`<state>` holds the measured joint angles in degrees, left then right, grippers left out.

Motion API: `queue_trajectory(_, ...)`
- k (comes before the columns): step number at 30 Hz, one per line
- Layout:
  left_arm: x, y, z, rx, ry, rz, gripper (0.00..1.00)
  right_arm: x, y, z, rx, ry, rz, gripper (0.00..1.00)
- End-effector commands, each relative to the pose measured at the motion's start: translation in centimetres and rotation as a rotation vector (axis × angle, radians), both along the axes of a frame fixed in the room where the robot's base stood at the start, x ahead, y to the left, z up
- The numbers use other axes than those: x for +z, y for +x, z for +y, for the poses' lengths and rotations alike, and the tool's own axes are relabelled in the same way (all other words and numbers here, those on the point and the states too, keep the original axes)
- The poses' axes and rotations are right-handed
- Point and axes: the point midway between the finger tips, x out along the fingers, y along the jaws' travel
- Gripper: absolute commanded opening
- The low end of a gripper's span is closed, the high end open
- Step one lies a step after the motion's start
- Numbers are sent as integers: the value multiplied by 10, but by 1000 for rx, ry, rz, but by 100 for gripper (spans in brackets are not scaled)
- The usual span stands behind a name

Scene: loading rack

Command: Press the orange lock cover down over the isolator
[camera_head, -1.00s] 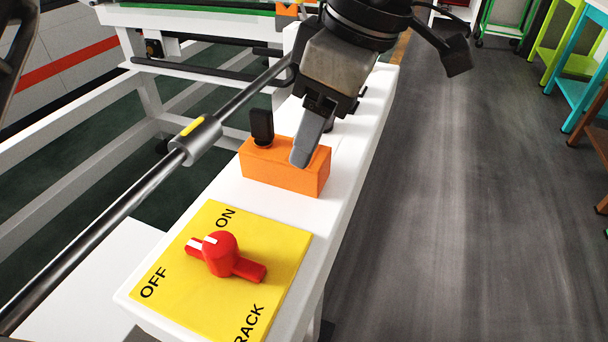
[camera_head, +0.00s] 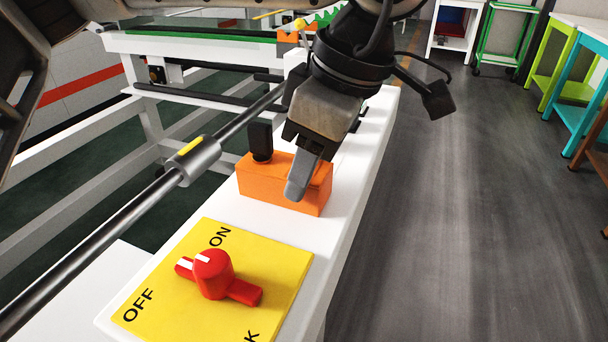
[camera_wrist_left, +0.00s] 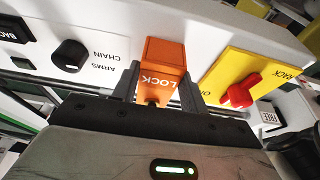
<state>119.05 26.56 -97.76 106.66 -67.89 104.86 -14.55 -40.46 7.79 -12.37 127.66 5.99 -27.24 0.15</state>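The orange lock cover (camera_head: 262,187) is a box lying on the white beam, with a black upright piece at its left end. "LOCK" shows on its face in the left wrist view (camera_wrist_left: 166,75). The isolator (camera_head: 212,274) is a red rotary handle on a yellow plate marked ON and OFF, nearer than the cover; it also shows in the left wrist view (camera_wrist_left: 238,94). My left gripper (camera_wrist_left: 159,88) has a finger on each side of the cover.
A grey metal rod (camera_head: 110,230) with a collar (camera_head: 194,160) runs along the left of the white beam (camera_head: 345,190). A black knob (camera_wrist_left: 71,55) marked ARMS CHAIN stands beyond the cover. The floor (camera_head: 450,220) on the right is clear.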

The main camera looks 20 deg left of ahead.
Motion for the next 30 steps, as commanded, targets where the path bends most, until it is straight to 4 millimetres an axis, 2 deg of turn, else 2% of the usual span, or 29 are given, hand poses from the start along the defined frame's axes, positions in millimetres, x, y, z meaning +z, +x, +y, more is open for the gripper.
queue_trajectory(8,7,0,0,0,0,-1,16,4,0,-1,2,-3,1,50)
queue_trajectory(30,52,0,0,1,-1,0,16,37,0,0,0,0,1,50)
